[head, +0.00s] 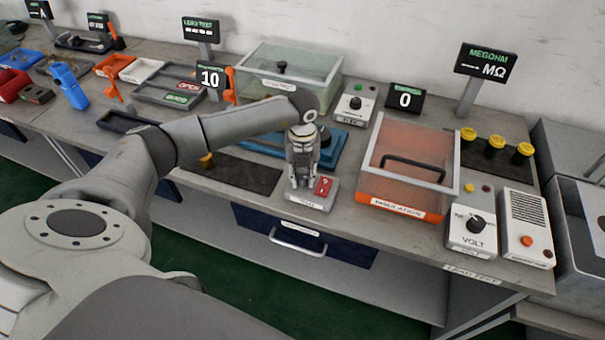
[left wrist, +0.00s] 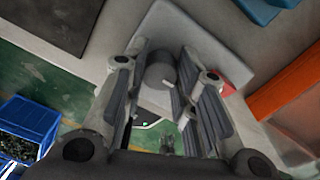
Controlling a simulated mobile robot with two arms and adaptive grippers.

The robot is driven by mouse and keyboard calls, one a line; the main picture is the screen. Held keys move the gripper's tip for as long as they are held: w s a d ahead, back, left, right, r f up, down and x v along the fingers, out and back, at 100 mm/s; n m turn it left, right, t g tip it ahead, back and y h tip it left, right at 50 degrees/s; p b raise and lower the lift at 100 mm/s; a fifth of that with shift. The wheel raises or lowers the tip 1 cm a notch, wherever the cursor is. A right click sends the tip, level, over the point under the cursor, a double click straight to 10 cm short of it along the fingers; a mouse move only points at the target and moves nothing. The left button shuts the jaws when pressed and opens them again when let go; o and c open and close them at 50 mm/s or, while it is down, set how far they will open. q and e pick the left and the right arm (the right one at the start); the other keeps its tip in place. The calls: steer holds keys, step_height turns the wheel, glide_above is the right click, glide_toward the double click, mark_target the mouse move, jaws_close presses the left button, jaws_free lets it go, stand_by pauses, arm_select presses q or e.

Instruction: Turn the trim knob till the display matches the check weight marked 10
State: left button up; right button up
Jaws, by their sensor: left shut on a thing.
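My left gripper (head: 303,172) is lowered over a small light-grey box with a red rocker switch (head: 322,187) at the bench's front edge. In the left wrist view, the gripper (left wrist: 170,100) has its fingers on either side of a round grey knob (left wrist: 160,72) on that box, and it is shut on the knob. The fingers hide the knob in the head view. A black display reads 10 (head: 210,78) behind my arm, and another reads 0 (head: 405,100). I cannot make out a check weight. My right gripper is not in view.
A blue plate (head: 325,142) lies behind the gripper, partly hidden by my arm. An orange-based clear-lidded box (head: 400,207) stands close on the right. A dark mat (head: 240,175) lies left. A drawer with a handle (head: 298,243) is below the bench edge.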

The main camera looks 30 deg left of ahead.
mark_target(303, 176)
arm_select(q)
steer(key=o, duration=0.8)
steer(key=shift+r, duration=0.15)
step_height(303, 176, up, 12)
steer(key=shift+f, duration=0.1)
stand_by(0.3)
